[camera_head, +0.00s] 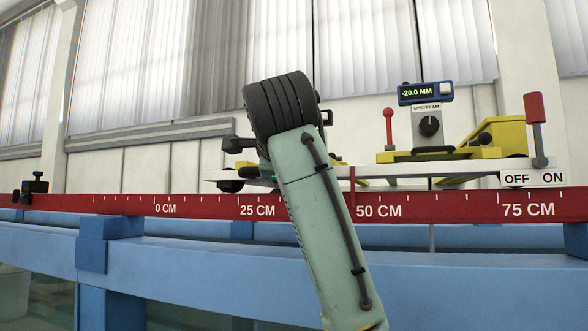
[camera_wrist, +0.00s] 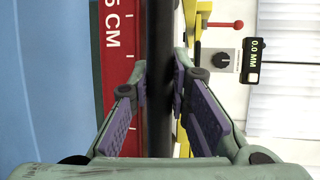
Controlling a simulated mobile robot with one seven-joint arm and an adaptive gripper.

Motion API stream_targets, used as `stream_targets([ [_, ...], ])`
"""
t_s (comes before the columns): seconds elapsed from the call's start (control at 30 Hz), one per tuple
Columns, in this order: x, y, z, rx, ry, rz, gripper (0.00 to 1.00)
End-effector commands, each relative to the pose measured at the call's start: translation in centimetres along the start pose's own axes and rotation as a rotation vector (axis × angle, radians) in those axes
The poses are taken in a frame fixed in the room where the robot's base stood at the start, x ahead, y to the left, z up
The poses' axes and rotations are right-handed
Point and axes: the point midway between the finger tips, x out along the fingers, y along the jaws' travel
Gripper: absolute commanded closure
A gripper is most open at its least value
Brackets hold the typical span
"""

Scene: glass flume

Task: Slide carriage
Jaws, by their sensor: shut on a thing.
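The carriage (camera_head: 450,167) is a long pale plate bearing yellow parts, on the rail behind the red centimetre scale (camera_head: 320,208). Its display (camera_head: 418,92) reads -20.0 MM above a dial (camera_head: 429,125) marked UPSTREAM. A thin red pointer (camera_head: 352,185) meets the scale just left of the 50 CM mark. In the wrist view my gripper (camera_wrist: 160,82) has its purple-padded fingers closed on both sides of a black bar (camera_wrist: 158,135). In the head view my arm hides the gripper and part of the carriage. The display (camera_wrist: 255,66) and dial (camera_wrist: 226,62) also show in the wrist view.
A lever with a red handle (camera_head: 535,108) stands at right by an OFF/ON label (camera_head: 532,179). A red-knobbed lever (camera_head: 388,122) is left of the dial. A black block (camera_head: 35,184) sits at the scale's left end. Blue beams (camera_head: 450,265) run along the front.

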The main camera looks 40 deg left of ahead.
Motion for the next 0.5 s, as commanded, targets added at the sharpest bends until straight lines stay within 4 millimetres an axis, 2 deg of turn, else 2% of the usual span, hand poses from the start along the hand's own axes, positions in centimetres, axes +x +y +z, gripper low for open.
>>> stream_targets([
  [0.37, 0.2, 0.29, 0.23, -0.003, 0.0, 0.008, 1.0],
  [0.4, 0.2, 0.29, 0.22, -0.002, 0.0, 0.008, 0.8],
  [0.5, 0.2, 0.25, 0.19, -0.002, 0.001, 0.006, 0.74],
])
